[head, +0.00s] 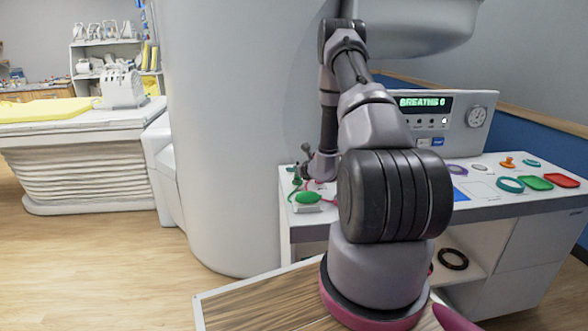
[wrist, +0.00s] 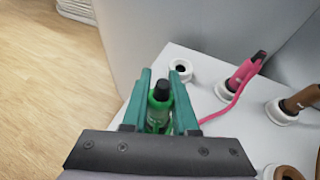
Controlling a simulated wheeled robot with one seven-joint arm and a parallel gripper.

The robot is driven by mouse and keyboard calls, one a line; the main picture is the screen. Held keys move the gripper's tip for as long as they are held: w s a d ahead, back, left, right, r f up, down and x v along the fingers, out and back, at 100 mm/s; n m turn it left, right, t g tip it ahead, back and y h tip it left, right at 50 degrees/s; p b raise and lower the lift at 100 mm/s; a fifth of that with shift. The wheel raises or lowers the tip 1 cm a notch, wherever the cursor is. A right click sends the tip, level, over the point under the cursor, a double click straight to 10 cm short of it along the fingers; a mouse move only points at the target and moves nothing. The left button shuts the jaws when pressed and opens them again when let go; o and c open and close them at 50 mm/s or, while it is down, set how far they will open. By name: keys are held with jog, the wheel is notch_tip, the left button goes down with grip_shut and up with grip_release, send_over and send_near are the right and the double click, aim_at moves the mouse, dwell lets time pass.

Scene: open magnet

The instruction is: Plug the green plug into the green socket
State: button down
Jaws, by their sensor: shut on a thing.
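My gripper (wrist: 158,84) has teal fingers and is shut on the green plug (wrist: 159,103), which has a black end facing the wrist camera. The plug sits between the fingers near the left edge of the white counter. A white round socket (wrist: 180,70) with a dark hole is empty, just beyond the right fingertip. I cannot make out a green marking on it. Whether the green plug's lower end touches anything is hidden.
A pink plug (wrist: 245,73) with a pink cord stands in a white socket right of my gripper. A brown plug (wrist: 301,98) stands further right. A green dome (head: 308,198) is at the counter's front left. A tall white wall stands behind the counter.

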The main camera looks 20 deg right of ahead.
jog(key=shift+f, duration=0.55)
jog(key=c, duration=0.6)
grip_release()
